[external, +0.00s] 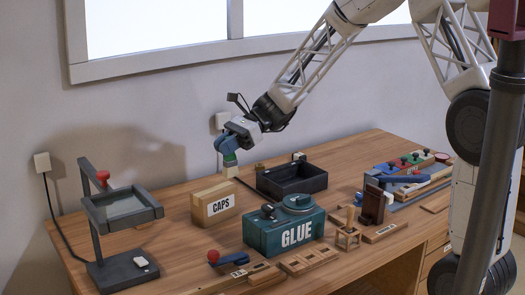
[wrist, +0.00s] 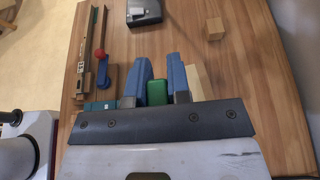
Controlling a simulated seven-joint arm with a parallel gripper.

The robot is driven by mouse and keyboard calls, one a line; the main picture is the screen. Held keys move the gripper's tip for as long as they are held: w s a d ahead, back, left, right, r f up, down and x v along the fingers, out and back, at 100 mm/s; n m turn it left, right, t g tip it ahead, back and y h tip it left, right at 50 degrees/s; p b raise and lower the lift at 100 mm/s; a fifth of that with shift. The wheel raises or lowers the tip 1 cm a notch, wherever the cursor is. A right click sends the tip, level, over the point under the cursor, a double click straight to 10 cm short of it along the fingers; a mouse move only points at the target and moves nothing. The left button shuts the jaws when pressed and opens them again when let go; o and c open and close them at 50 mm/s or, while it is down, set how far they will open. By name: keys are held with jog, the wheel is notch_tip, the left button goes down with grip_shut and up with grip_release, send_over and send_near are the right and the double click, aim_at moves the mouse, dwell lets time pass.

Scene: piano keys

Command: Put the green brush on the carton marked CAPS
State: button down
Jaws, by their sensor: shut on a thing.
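My gripper (external: 228,142) has blue fingers and is shut on the green brush (external: 230,158), which hangs below it with a pale lower end. In the wrist view the brush's green part (wrist: 157,93) sits between the two blue fingers (wrist: 158,88). The light wooden carton marked CAPS (external: 213,204) stands upright on the desk. In the external view the brush is above and slightly right of the carton, apart from it. In the wrist view a pale wooden block, probably the carton (wrist: 195,82), shows right of the fingers, partly hidden.
The teal GLUE box (external: 284,232) stands right of the carton, and a black tray (external: 292,180) is behind it. A dark framed stand (external: 120,215) is at the left. A red-knobbed blue lever (external: 228,258) lies in front. Desk left of the carton is mostly clear.

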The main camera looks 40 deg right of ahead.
jog(key=s+d, duration=0.1)
jog(key=s, duration=0.9)
jog(key=shift+s+d, duration=0.2)
jog(key=shift+s, duration=0.05)
jog(key=shift+w, duration=0.1)
jog(key=w+a, duration=0.2)
jog(key=w, duration=0.5)
jog(key=w+a+f, duration=0.1)
jog(key=w+a, duration=0.1)
jog(key=w, duration=0.6)
jog(key=shift+w+f, duration=0.2)
jog(key=shift+f, duration=0.05)
jog(key=shift+f, duration=1.75)
jog(key=shift+f, duration=0.1)
jog(key=c, duration=1.1)
grip_release()
